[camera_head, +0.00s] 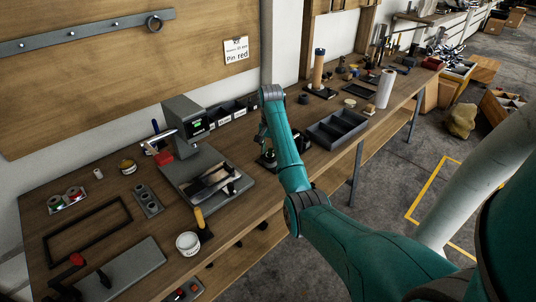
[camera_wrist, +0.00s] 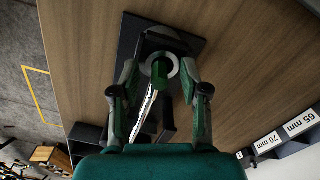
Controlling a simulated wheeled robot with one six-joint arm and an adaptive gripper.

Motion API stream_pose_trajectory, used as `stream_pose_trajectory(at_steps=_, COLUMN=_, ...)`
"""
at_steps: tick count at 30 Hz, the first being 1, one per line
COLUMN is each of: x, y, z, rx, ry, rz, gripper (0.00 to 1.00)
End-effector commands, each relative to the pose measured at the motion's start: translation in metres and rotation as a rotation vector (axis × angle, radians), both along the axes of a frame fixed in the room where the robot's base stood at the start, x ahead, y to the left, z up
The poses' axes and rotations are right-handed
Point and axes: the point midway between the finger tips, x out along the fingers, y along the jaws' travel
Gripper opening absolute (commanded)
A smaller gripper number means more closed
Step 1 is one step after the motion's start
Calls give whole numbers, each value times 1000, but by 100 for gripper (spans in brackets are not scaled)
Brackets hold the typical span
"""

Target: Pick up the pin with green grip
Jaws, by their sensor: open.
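In the wrist view, a green grip (camera_wrist: 160,76) shows between my fingers, in front of a pale round ring. I take it to be the pin's grip. A bright metal piece (camera_wrist: 146,108) extends below it in the picture; I cannot tell whether it belongs to the pin. Behind it is a dark square base (camera_wrist: 188,45) on the wooden table. My gripper (camera_wrist: 159,70) is open, with one finger on each side of the grip and gaps visible. In the head view, my gripper (camera_head: 267,145) is over the table's middle, and the pin cannot be made out.
A black divided tray (camera_head: 338,128) is right of my gripper. A grey press-like device (camera_head: 185,127) stands left, with a yellow-handled tool (camera_head: 200,218) in front. Labelled bins (camera_head: 232,110) line the wall. A wall card (camera_head: 236,50) reads "Pin red". The table's front edge is close.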

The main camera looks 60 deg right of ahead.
Motion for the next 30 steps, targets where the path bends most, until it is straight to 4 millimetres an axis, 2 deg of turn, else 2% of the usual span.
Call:
stream_pose_trajectory(at_steps=7, x=-1, y=0, z=-2, rx=-1, ry=-1, rz=-1, gripper=45)
stream_pose_trajectory(at_steps=8, x=-1, y=0, z=-2, rx=-1, ry=-1, rz=-1, gripper=43)
stream_pose_trajectory(at_steps=13, x=0, y=0, z=-2, rx=-1, ry=0, rz=-1, gripper=0)
stream_pose_trajectory(at_steps=24, x=0, y=-1, z=0, rx=-1, ry=-1, rz=0, gripper=0)
stream_pose_trajectory(at_steps=30, x=9, y=-5, z=24, rx=-2, ry=-3, rz=4, gripper=0)
